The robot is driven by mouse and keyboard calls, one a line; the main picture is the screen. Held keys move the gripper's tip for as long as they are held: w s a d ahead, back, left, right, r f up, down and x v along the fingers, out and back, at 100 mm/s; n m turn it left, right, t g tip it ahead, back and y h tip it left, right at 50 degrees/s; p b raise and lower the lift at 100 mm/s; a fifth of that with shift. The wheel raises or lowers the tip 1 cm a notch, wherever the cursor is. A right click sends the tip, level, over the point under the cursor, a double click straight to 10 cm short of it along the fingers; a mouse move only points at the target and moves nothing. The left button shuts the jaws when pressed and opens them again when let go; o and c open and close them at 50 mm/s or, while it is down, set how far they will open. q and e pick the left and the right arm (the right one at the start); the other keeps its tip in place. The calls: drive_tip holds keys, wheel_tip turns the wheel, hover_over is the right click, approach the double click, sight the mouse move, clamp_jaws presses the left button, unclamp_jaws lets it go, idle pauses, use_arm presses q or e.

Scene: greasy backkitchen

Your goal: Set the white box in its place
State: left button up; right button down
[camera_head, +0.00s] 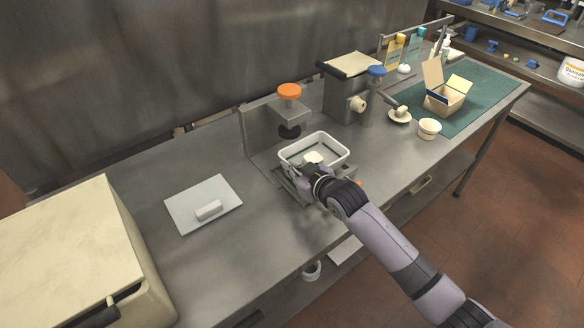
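A white open-topped box (333,141) with rounded corners stands on the steel bench, at the foot of a grey press-like fixture with an orange knob (289,91). A small pale piece (313,157) shows inside it, partly hidden by my gripper. My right gripper (307,178) is at the near side of the box, seen from behind. My wrist hides its fingertips, so I cannot tell whether it is holding the rim. A small white block (208,210) lies on a pale square board (203,190) to the left. My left gripper is not in view.
A large cream case (75,250) fills the near left of the bench. To the right are a grey machine with a blue knob (376,72), a small cup (429,128), and an open carton (445,98) on a green mat (490,85). Bare steel lies around the board.

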drive_tip(key=shift+p, duration=0.3)
idle(0.5)
idle(0.4)
drive_tip(key=shift+f+b, duration=0.7)
drive_tip(key=shift+f, duration=0.25)
drive_tip(key=shift+s, duration=0.1)
drive_tip(key=shift+r+p, duration=0.2)
drive_tip(key=shift+p, duration=0.15)
drive_tip(key=shift+r+p, duration=0.8)
drive_tip(key=shift+r, duration=0.05)
drive_tip(key=shift+p, duration=0.4)
